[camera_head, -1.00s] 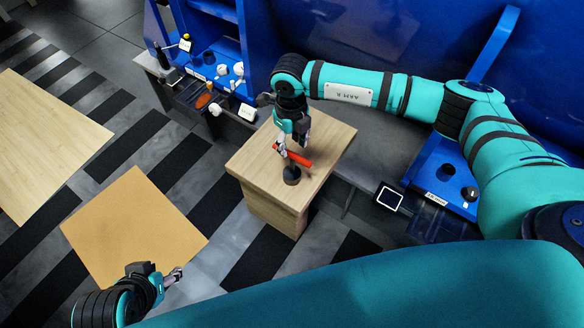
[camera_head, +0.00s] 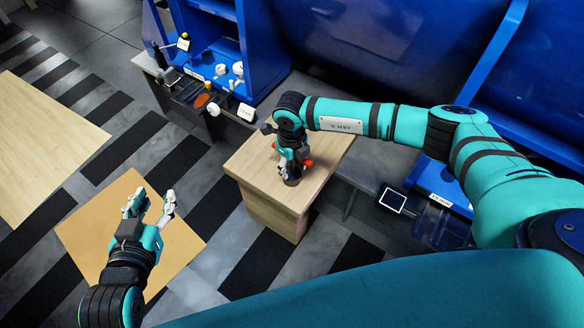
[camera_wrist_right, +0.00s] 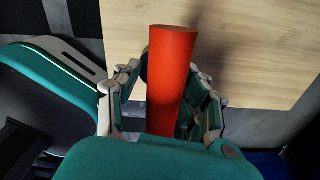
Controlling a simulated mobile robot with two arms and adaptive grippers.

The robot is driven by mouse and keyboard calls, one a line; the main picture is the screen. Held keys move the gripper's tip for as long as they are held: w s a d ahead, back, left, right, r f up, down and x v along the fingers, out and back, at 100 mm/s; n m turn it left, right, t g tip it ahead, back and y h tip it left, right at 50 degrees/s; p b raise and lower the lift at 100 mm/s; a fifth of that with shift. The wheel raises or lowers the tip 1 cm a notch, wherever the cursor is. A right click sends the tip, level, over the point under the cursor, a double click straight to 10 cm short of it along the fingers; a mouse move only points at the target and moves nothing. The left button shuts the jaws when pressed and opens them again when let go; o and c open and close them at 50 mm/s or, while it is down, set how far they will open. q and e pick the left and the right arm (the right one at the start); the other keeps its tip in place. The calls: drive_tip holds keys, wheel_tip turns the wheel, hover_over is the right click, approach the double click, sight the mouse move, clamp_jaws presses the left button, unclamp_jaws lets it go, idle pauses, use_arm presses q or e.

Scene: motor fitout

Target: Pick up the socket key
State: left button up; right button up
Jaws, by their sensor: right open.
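The socket key (camera_head: 308,163), which I take to be the red-handled tool, is on the small wooden table. My right gripper (camera_head: 291,174) is down over it and hides most of it. In the right wrist view the red handle (camera_wrist_right: 171,75) lies between the fingers of my right gripper (camera_wrist_right: 164,85), which are apart on either side of it. Contact cannot be told. My left gripper (camera_head: 150,199) is open and empty, above the tan board at the lower left, far from the tool.
The small wooden table (camera_head: 252,162) has bare top around the tool. Blue racks stand behind, with a shelf of small parts (camera_head: 214,108) at the left. A larger wooden table (camera_head: 40,150) is at far left. A small dark-screened box (camera_head: 392,199) sits at right.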

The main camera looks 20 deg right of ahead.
drive_tip(key=shift+f, duration=0.25)
clamp_jaws()
drive_tip(key=shift+r, duration=0.1)
